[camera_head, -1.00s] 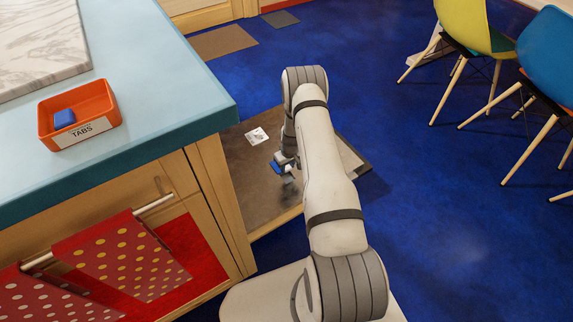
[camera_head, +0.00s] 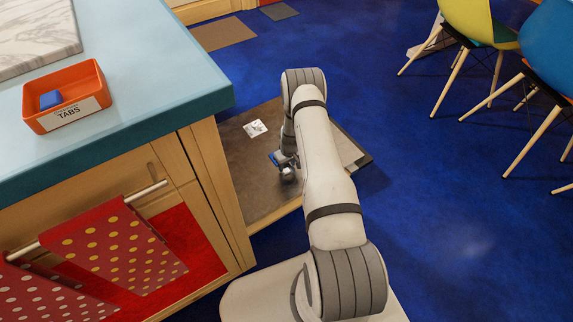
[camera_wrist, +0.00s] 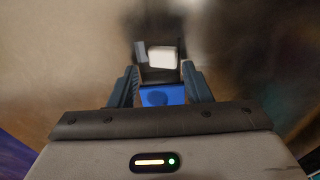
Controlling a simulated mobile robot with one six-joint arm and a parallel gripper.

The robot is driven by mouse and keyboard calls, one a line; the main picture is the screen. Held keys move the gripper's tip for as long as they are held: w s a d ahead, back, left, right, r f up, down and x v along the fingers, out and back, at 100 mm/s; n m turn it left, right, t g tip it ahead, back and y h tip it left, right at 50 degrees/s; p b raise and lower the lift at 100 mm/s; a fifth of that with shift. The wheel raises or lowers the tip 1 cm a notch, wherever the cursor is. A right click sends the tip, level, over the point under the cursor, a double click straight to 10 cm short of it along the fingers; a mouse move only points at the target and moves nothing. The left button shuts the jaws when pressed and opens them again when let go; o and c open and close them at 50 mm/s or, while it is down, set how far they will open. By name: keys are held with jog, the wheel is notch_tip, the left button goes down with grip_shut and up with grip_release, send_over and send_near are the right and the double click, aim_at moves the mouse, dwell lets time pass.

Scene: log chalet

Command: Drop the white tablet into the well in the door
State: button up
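My gripper (camera_wrist: 162,60) points down over the open, flat-lying door (camera_head: 244,182), low and close to its surface. A bright blue patch (camera_wrist: 160,96) shows between the finger bases.
An orange tray (camera_head: 85,115) labelled TABS, holding a blue block (camera_head: 51,99), stands on the teal counter (camera_head: 170,80) left of the door. Dotted red towels (camera_head: 120,245) hang on the cabinet front. Chairs (camera_head: 485,20) stand at the right; blue floor between is clear.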

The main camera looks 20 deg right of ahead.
jog(key=shift+o, duration=1.2)
notch_tip(320, 180, up, 8)
jog(key=p, duration=0.2)
jog(key=shift+s+f+p, duration=0.15)
jog(key=shift+s+p, duration=0.15)
jog(key=shift+s, duration=0.15)
